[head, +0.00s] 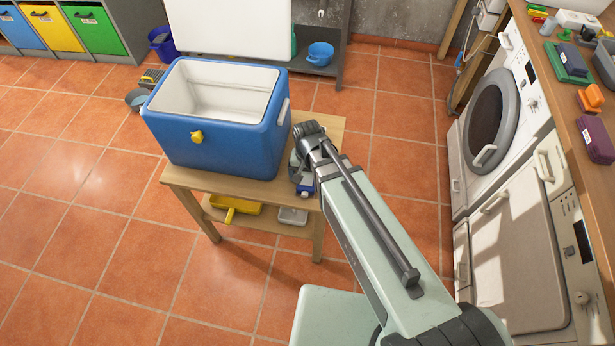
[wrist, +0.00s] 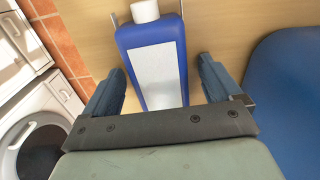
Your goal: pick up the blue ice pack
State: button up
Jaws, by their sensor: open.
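The blue ice pack (wrist: 131,40) is a flat blue block with a white label and a white cap, lying on the wooden table (wrist: 221,20). In the head view a small blue part (head: 306,190) shows beside my gripper and looks like the pack; my arm hides the rest. In the wrist view my gripper (wrist: 162,66) is open, one finger on each side of the pack, with a gap visible on both sides. The near end of the pack is hidden behind my gripper's body.
An open blue cooler (head: 218,143) with a white inside stands on the table, left of my gripper. A yellow tray (head: 236,205) and a grey tray (head: 293,216) are on the lower shelf. A washing machine (head: 497,112) and a cluttered counter (head: 560,97) are at the right.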

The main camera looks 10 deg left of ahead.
jog(key=c, duration=1.2)
